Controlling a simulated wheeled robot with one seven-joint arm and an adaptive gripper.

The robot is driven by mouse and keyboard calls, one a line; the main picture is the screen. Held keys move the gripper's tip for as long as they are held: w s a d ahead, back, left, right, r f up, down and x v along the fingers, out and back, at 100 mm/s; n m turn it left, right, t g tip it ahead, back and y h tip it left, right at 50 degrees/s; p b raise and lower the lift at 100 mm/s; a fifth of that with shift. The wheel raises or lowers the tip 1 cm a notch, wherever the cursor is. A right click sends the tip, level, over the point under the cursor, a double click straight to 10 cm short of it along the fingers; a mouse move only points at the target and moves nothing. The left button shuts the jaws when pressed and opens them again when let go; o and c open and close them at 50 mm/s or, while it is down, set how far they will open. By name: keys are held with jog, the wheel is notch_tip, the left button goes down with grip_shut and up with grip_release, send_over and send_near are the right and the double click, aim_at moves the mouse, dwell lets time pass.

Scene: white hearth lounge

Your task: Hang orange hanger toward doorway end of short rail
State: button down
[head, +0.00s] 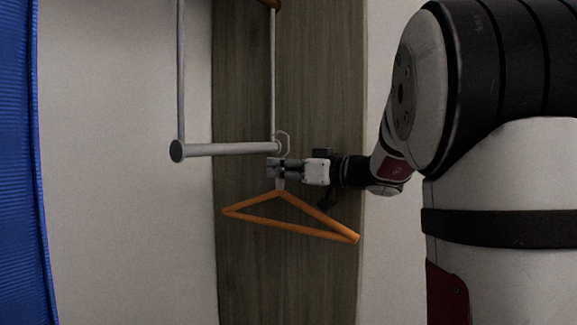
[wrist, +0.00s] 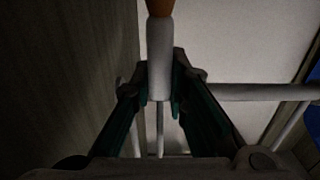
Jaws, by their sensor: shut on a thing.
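The orange hanger (head: 290,230) hangs below my gripper (head: 275,167) in the head view, its triangle tilted slightly down to the right. My gripper is shut on the hanger's pale neck, which shows between the fingers (wrist: 160,85) in the wrist view as a white sleeve (wrist: 159,45). The hanger's grey hook (head: 285,140) rises above the gripper, close to the right end of the short rail (head: 225,149). I cannot tell whether the hook touches the rail. The rail also crosses the right of the wrist view (wrist: 265,92).
Two thin uprights (head: 181,70) carry the rail from above. A brown wooden panel (head: 310,80) stands behind the rail's right end, with pale wall (head: 120,230) left of it. A blue ribbed surface (head: 18,160) fills the left edge.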

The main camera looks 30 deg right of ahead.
jog(key=shift+p+x, duration=1.4)
jog(key=shift+x, duration=1)
jog(key=shift+w+a, duration=0.15)
jog(key=shift+w, duration=0.1)
jog(key=shift+f+b, duration=0.75)
jog(key=shift+b, duration=0.45)
jog(key=c, duration=1.5)
grip_release()
